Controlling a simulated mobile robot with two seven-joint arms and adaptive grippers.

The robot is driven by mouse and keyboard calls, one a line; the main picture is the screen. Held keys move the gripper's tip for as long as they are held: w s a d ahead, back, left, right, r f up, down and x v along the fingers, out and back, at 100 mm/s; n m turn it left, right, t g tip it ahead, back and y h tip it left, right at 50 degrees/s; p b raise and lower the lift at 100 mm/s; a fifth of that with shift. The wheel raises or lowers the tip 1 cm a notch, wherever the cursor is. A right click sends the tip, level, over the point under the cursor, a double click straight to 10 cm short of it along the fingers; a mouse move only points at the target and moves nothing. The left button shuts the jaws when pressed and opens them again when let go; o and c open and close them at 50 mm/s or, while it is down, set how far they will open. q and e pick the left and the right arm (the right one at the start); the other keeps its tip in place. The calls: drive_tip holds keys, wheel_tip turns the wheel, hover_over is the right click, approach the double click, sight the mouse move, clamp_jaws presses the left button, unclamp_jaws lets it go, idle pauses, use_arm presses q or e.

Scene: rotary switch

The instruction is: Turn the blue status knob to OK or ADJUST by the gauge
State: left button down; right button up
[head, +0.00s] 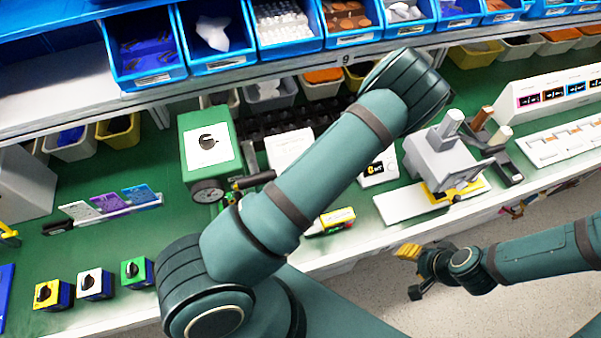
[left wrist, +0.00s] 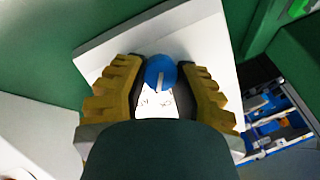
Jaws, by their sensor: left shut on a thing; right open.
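In the left wrist view a round blue knob (left wrist: 160,71) with a pale pointer line sits on a white panel (left wrist: 205,40). Small dark marks on the panel below it are too small to read. My left gripper (left wrist: 160,66) is shut on the knob, its yellow ribbed fingers on either side. In the head view my left forearm hides this gripper and the knob. A round gauge (head: 207,190) is at the foot of a green unit (head: 208,170); its reading is too small to tell. My right gripper (head: 412,271) is open and empty, low at the right over the floor.
Yellow (head: 47,295), white (head: 94,284) and green (head: 136,272) switch boxes with black knobs stand at the front left. A card rack (head: 115,208) is behind them. A grey press-like device (head: 445,150) stands right of my left forearm. Blue bins (head: 215,40) line the shelf above.

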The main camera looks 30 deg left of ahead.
use_arm(q)
drive_tip(key=shift+m+y, duration=0.3)
drive_tip(key=shift+m, duration=0.9)
drive_tip(key=shift+d+f+m+y, duration=0.1)
drive_tip(key=shift+m+y, duration=0.3)
drive_tip(key=shift+m, duration=0.9)
drive_tip(key=c, duration=0.6)
unclamp_jaws()
drive_tip(key=shift+c, duration=0.2)
drive_tip(key=v, duration=1.2)
